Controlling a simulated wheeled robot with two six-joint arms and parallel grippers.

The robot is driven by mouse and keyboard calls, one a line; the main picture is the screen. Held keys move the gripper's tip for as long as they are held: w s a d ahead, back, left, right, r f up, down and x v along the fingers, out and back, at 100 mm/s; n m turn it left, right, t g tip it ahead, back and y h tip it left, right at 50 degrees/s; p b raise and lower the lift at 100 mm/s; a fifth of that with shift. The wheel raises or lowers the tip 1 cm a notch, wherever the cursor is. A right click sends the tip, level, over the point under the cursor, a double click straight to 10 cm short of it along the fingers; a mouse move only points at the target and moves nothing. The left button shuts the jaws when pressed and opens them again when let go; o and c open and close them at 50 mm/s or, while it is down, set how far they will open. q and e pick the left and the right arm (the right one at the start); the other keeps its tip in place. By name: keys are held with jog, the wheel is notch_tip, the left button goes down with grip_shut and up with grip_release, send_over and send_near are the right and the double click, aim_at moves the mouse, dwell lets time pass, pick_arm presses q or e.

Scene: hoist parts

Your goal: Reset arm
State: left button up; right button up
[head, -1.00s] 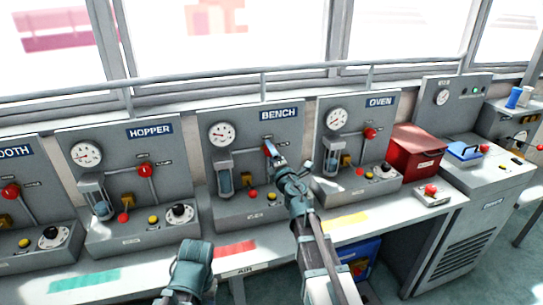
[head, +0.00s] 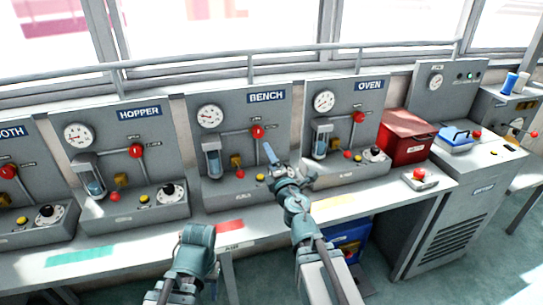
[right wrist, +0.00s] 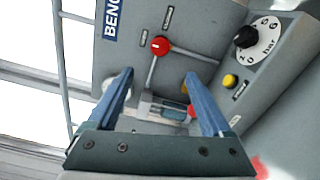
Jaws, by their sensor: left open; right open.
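The BENCH panel (head: 225,125) stands mid-picture in the head view, with a red lever knob (head: 257,131). My right gripper (head: 273,160) is in front of its lower right part, below the knob and apart from it. In the right wrist view, my right gripper (right wrist: 157,76) shows two blue fingers spread with nothing held. Beyond them are the red knob (right wrist: 160,46) and a black dial knob (right wrist: 245,37). My left arm (head: 197,240) is low in the head view, in front of the bench edge; its fingers are hard to make out.
The HOPPER panel (head: 105,145) stands to the left and the OVEN panel (head: 365,112) to the right. A red box (head: 405,135) and a small red-button box (head: 420,179) sit further right. A rail (head: 190,83) runs above. The bench's front strip is mostly clear.

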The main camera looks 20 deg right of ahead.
jog(key=shift+w, duration=0.15)
jog(key=s+a+f+m+g+h+p, duration=0.25)
jog(key=s+f+m+g+h, duration=0.25)
jog(key=s+f+m+g, duration=0.75)
jog(key=s+a+f+m+g+y+p, duration=0.1)
jog(key=s+a+f+m+g+y, duration=0.2)
jog(key=s+a, duration=0.7)
notch_tip(320, 180, down, 3)
jog(key=s+m+g, duration=0.1)
jog(key=s+g, duration=0.1)
jog(key=shift+s+a+g, duration=0.15)
jog(key=shift+a+g, duration=0.1)
jog(key=shift+g, duration=0.1)
jog(key=shift+m, duration=0.25)
